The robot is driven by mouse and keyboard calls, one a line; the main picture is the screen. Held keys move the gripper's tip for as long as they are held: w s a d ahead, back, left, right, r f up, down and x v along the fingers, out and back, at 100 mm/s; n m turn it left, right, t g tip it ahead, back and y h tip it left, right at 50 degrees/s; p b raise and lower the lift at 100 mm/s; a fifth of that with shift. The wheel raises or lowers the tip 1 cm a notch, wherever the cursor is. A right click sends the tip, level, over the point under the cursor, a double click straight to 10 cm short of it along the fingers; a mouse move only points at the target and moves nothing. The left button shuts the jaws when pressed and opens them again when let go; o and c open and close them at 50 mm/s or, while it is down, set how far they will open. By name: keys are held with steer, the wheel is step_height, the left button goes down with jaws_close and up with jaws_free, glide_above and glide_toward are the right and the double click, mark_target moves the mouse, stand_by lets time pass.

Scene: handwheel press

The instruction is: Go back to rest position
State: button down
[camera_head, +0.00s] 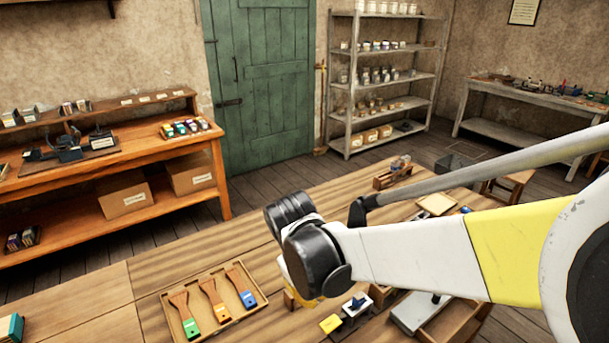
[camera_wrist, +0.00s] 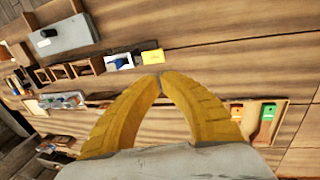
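My gripper (camera_wrist: 161,78) shows in the wrist view as two yellow ribbed fingers. Their tips meet, with nothing visible held between them. It hangs above the wooden workbench (camera_head: 95,310). In the head view my arm reaches in from the right and its wrist hides nearly all of the gripper. A small yellow block (camera_head: 330,323) lies on the bench below my wrist and also shows just beyond the fingertips in the wrist view (camera_wrist: 152,57). A white and blue piece (camera_head: 358,302) sits beside it. I cannot make out a handwheel.
A grey plate (camera_wrist: 62,38) with a black part lies on the bench, partly behind my arm in the head view. Shelving (camera_head: 335,100) and a side bench (camera_head: 60,182) stand farther back.

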steer(key=s+d+r+m+t+y+b, duration=0.1)
steer(key=s+d+r+m+t+b, duration=0.1)
steer(key=s+d, duration=0.3)
steer(key=s+d+r+m+t+y+b, duration=0.1)
steer(key=s+d+r+m+t, duration=0.2)
steer(key=d, duration=0.7)
steer(key=s+m, duration=0.1)
steer(key=s, duration=0.1)
steer(key=shift+s+d+r+m+t+b, duration=0.2)
steer(key=shift+s+d+m+t+b, duration=0.1)
steer(key=shift+d+m+b, duration=0.1)
